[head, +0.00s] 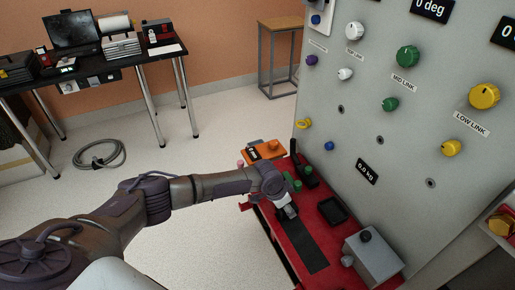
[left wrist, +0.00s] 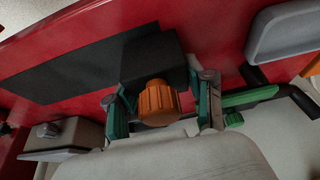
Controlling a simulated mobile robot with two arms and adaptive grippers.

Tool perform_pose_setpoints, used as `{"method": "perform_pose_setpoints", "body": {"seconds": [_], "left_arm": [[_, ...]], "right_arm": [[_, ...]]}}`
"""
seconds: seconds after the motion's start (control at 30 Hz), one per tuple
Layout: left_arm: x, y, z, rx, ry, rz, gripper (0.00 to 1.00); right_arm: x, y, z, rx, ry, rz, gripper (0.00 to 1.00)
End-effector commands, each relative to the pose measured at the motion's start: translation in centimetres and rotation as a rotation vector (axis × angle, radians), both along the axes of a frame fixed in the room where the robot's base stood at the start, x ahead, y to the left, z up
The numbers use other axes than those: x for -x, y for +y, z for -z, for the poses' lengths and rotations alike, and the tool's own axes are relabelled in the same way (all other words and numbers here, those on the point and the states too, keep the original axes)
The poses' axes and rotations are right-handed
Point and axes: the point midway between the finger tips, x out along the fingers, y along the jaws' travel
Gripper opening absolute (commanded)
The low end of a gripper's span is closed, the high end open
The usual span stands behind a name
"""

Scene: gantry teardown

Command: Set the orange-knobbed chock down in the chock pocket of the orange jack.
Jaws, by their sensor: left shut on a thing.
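The orange-knobbed chock, a black block with a ribbed orange knob (left wrist: 157,100), is between the fingers of my left gripper (left wrist: 163,108) in the left wrist view. The gripper is shut on it, over the red bench top by the end of a dark strip. Whether the block touches the surface I cannot tell. In the head view my left gripper (head: 287,209) is low over the red bench, and the arm hides the chock. The orange jack (head: 266,150) stands at the bench's far end; its pocket is not clear to see. My right gripper is not in view.
The red bench (head: 280,236) carries a dark strip (head: 312,252), a black tray (head: 332,210), a grey box (head: 372,258) and green-knobbed parts (head: 297,185). A tall grey panel (head: 375,130) with coloured knobs borders it on the right. A grey tray (left wrist: 285,35) shows in the wrist view.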

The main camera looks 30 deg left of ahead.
Motion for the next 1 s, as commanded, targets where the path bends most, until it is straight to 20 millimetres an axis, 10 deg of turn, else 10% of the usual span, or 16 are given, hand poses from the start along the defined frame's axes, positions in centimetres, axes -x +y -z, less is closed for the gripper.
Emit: {"method": "perform_pose_setpoints", "body": {"seconds": [1.0], "left_arm": [[-0.1,-0.1,-5.4,0.002,-0.001,0.000,0.00]], "right_arm": [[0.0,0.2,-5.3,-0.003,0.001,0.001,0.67]]}}
